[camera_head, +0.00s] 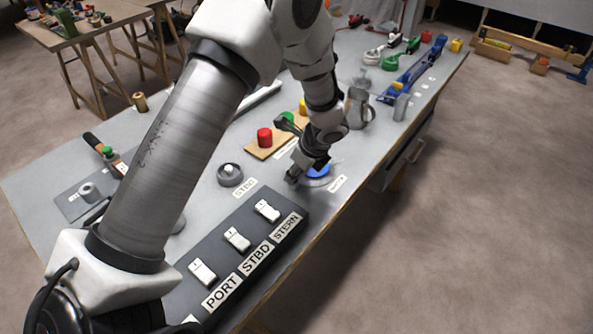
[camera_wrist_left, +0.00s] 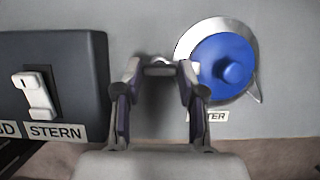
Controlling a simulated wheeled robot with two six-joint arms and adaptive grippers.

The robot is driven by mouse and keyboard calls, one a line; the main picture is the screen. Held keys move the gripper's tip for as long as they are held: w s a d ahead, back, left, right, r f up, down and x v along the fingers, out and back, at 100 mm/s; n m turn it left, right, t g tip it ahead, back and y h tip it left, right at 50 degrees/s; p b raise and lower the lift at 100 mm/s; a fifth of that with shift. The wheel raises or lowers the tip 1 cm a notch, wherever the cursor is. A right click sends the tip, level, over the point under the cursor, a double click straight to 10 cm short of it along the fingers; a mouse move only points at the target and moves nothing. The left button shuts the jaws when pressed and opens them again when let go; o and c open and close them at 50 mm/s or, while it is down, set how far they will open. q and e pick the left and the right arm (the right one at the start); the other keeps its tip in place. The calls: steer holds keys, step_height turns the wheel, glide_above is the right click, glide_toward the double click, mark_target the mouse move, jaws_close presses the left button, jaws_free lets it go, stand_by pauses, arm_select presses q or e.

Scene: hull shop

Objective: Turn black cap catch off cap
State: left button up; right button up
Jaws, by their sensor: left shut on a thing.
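A blue cap (camera_wrist_left: 225,68) with a round knob sits in a bright metal ring (camera_wrist_left: 192,36) on the grey bench. It also shows in the head view (camera_head: 318,171), partly hidden by my left gripper. My left gripper (camera_wrist_left: 160,72) is beside the ring, on its left in the wrist view, and is shut on a small dark piece (camera_wrist_left: 160,69) that looks like the black cap catch. The fingers hide most of that piece, so I cannot tell its angle to the cap. In the head view my left gripper (camera_head: 292,178) points down at the bench. My right gripper is not in view.
A dark switch box (camera_head: 285,245) with white rockers labelled PORT, STBD and STERN stands close by the left gripper. A wooden board (camera_head: 262,153) with a red button (camera_head: 264,137) lies behind. A round grey fitting (camera_head: 230,174) and a metal jug (camera_head: 357,108) stand nearby.

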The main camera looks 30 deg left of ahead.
arm_select(q)
steer(key=shift+s+f, duration=0.1)
steer(key=shift+n+g+p, duration=0.8)
steer(key=shift+n+p, duration=0.65)
steer(key=shift+n, duration=0.25)
steer(key=n+g+p, duration=0.1)
steer(key=n, duration=0.2)
steer(key=shift+a+n+h, duration=0.1)
steer(key=shift+n+h, duration=0.3)
steer(key=n+g, duration=0.1)
steer(key=n, duration=0.1)
steer(key=n+h+p, duration=0.1)
steer(key=n, duration=0.2)
steer(key=shift+w+a+f+g+h, duration=0.1)
steer(key=shift+w+f+g+h, duration=0.1)
steer(key=shift+g+h, duration=0.15)
steer(key=n+h, duration=0.1)
steer(key=n, duration=0.1)
steer(key=n+p, duration=0.1)
steer(key=n, duration=0.2)
steer(key=shift+a+n+g+h, duration=0.1)
steer(key=shift+n+g+h, duration=0.2)
steer(key=shift+g+h, duration=0.05)
steer(key=o, duration=1.1)
steer(key=shift+o, duration=0.2)
steer(key=shift+w+r, duration=0.1)
